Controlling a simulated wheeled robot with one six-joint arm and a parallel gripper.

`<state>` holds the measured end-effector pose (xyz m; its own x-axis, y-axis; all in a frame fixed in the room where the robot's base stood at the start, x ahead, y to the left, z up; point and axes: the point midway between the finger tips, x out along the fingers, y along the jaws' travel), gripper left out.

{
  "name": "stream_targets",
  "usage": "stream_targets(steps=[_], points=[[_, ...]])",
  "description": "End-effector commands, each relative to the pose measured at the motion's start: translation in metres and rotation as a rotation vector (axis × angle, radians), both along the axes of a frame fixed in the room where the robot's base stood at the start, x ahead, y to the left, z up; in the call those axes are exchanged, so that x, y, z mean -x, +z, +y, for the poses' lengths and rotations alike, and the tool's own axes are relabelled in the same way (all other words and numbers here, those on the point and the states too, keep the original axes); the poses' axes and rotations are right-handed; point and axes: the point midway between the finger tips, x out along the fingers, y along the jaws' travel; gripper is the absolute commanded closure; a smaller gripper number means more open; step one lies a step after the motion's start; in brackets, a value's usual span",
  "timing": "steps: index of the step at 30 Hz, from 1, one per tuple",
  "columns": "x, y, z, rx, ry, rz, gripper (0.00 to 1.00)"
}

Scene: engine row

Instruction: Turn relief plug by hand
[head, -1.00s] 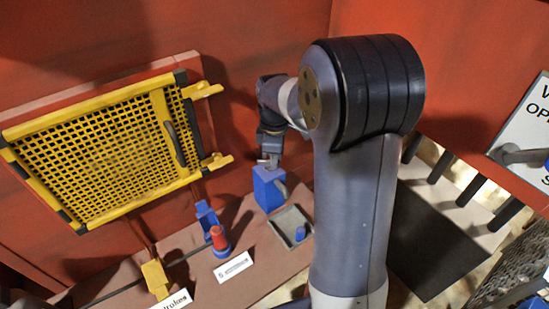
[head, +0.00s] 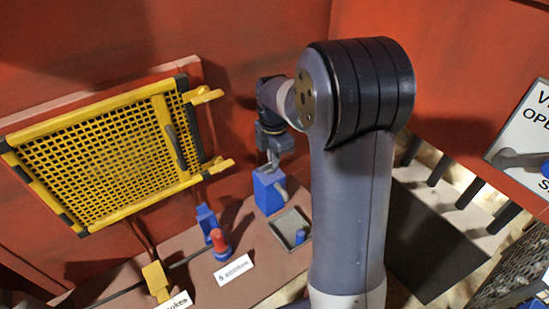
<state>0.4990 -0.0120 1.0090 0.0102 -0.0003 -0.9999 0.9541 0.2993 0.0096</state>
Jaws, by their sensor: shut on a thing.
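A blue block (head: 267,196) stands on the brown ledge, with a short grey stub (head: 279,188) on its right side. My gripper (head: 270,167) points down at the top of this block. Its jaws are shut at the block's top, where the relief plug would sit; the plug itself is hidden by the fingers and too small to make out. My wrist is above the block and my large arm link stands to its right.
A red-and-blue fitting (head: 219,242) and a white label (head: 233,272) are to the left. A yellow mesh guard (head: 95,150) stands open at left.

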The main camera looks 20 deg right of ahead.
Motion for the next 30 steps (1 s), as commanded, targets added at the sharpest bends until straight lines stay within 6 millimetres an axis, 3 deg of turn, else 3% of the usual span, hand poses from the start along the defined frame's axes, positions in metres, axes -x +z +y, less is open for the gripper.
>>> stream_targets(steps=[1, 16, 17, 24, 30], points=[[0.004, -0.009, 0.0, 0.0, 0.01, 0.02, 1.0], [0.004, -0.009, 0.001, 0.0, 0.03, 0.019, 1.0], [0.004, -0.009, 0.001, 0.0, 0.03, 0.019, 0.93], [0.004, -0.007, 0.0, 0.0, 0.029, 0.019, 0.74], [0.003, 0.022, 0.0, 0.0, 0.027, 0.01, 0.72]])
